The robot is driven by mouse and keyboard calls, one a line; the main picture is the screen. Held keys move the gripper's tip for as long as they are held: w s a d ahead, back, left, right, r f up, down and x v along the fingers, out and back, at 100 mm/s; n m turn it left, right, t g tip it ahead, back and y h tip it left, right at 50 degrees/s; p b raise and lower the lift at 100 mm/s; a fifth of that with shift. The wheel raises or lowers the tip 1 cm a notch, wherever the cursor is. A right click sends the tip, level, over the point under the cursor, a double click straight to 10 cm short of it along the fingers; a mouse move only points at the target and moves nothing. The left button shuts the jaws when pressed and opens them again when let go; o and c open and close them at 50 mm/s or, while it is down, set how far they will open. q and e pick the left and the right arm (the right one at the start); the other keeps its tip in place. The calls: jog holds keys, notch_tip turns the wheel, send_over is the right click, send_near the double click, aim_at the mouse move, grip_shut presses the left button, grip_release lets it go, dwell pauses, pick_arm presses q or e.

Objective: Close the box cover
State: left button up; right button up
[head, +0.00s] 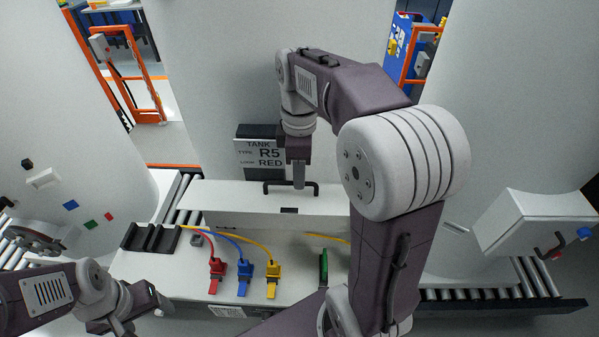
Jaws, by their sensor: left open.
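The white box (240,224) stands in the middle, with a flat white cover panel (225,195) along its top. A black bar handle (272,188) is on the panel. I cannot tell how far the cover is open. My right gripper (299,184) reaches over from the right and points down at the handle. Its fingertips overlap the handle in the picture; contact and jaw opening are unclear. My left gripper (140,306) is open and empty at lower left, apart from the box.
Red (217,270), blue (245,272) and yellow (273,272) plugs with cables sit in front of the box. A green piece (323,266) is beside them. A black slotted holder (150,238) is at left. A white cabinet (540,220) stands at right. A tank sign (260,152) is behind.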

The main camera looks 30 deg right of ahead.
jog(key=shift+f, duration=0.3)
jog(key=shift+s+a, duration=0.4)
jog(key=shift+s, duration=0.15)
jog(key=c, duration=0.4)
jog(key=shift+w+d+f, duration=0.1)
jog(key=shift+w+d, duration=0.1)
jog(key=shift+w, duration=0.05)
grip_shut()
jog(key=shift+s, duration=0.1)
